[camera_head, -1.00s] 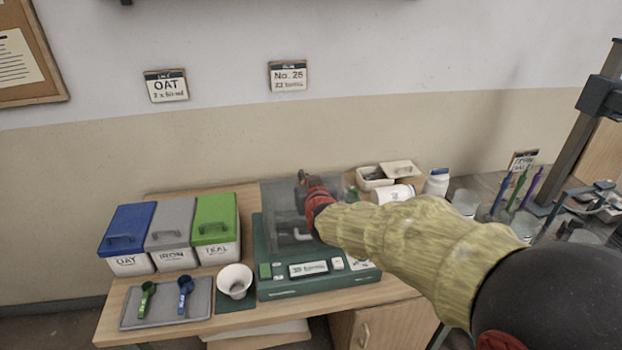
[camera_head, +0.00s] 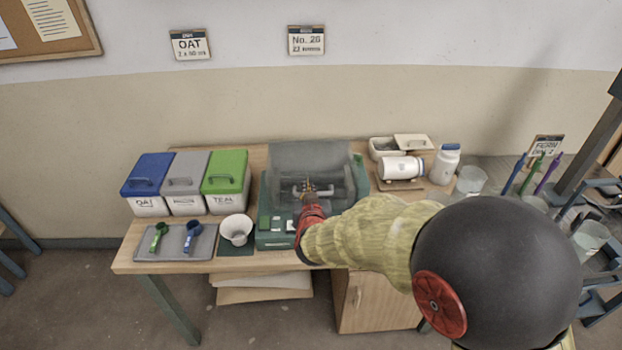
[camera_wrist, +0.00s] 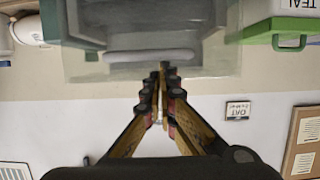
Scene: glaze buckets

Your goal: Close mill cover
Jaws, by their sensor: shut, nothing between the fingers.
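The mill (camera_head: 361,172) is a dark green machine in the middle of the table. Its see-through grey cover (camera_head: 308,157) rises at the back of the mill and looks raised; its exact angle is hard to tell. A pale handle bar crosses the cover in the wrist view (camera_wrist: 150,57). My gripper (camera_head: 308,187) is shut and empty in front of the cover, over the mill. In the wrist view its fingertips (camera_wrist: 163,68) meet close to the cover's handle bar; I cannot tell whether they touch it. My forearm hides the mill's front right part.
Blue, grey and green lidded bins (camera_head: 225,172) stand left of the mill. A tray (camera_head: 175,246) with two scoops and a white bowl (camera_head: 236,228) are in front. A lying white jar (camera_head: 400,167), an upright bottle (camera_head: 445,163) and glass beakers (camera_head: 470,180) stand to the right.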

